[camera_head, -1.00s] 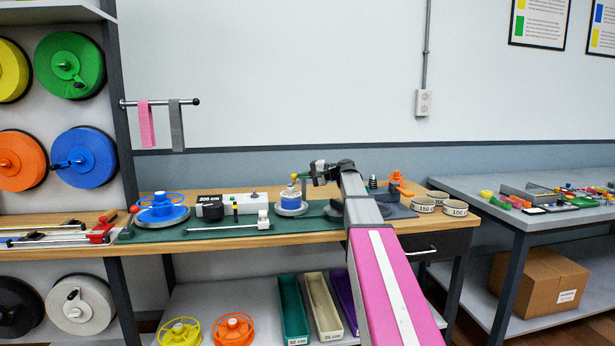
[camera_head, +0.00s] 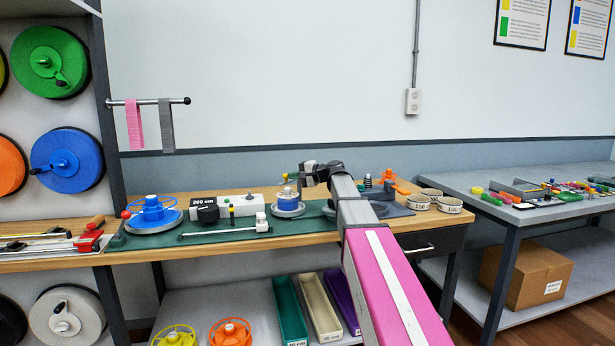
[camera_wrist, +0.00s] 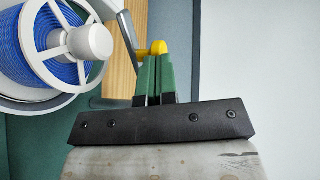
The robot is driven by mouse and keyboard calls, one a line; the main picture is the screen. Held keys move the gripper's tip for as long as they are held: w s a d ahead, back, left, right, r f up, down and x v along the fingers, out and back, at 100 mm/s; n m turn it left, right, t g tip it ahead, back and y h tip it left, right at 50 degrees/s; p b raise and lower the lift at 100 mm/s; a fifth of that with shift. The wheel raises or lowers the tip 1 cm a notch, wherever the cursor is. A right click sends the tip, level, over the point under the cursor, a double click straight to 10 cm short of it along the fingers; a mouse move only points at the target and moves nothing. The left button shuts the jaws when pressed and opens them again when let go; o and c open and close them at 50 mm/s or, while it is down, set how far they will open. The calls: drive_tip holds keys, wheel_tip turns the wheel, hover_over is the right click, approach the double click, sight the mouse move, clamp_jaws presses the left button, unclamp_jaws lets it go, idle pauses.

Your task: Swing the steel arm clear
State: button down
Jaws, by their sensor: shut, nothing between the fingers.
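A spool wound with blue (camera_head: 288,198) stands on a round grey base on the bench. In the wrist view the blue winding (camera_wrist: 22,55) sits under a white spoked flange at the upper left. A thin grey bar, seemingly the steel arm (camera_wrist: 128,32), runs beside the spool towards a yellow knob (camera_wrist: 158,47); the join is unclear. My gripper (camera_wrist: 157,58) has its green fingers shut together, empty, with the tips at the knob; touching or apart is unclear. In the head view my gripper (camera_head: 293,178) is just above and right of the spool.
A blue reel (camera_head: 153,215), a white box marked 200 cm (camera_head: 238,206) and a slim rod (camera_head: 220,232) lie left on the green mat. Tape rings (camera_head: 420,203) and an orange fixture (camera_head: 388,180) stand to the right. The wall is close behind.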

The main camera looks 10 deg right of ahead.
drive_tip(key=shift+a+m+t, duration=0.3)
drive_tip(key=shift+a, duration=0.05)
drive_tip(key=shift+r+x, duration=0.1)
drive_tip(key=shift+x, duration=0.75)
drive_tip(key=shift+r+x, duration=0.15)
drive_tip(key=shift+x, duration=0.7)
drive_tip(key=shift+w, duration=0.2)
drive_tip(key=shift+s+d+r, duration=0.1)
drive_tip(key=shift+s+d, duration=0.1)
drive_tip(key=shift+s, duration=0.25)
drive_tip(key=s+d+r, duration=0.2)
drive_tip(key=s+d, duration=0.5)
drive_tip(key=s, duration=0.3)
drive_tip(key=shift+s, duration=0.3)
drive_tip(key=shift+d+r, duration=0.1)
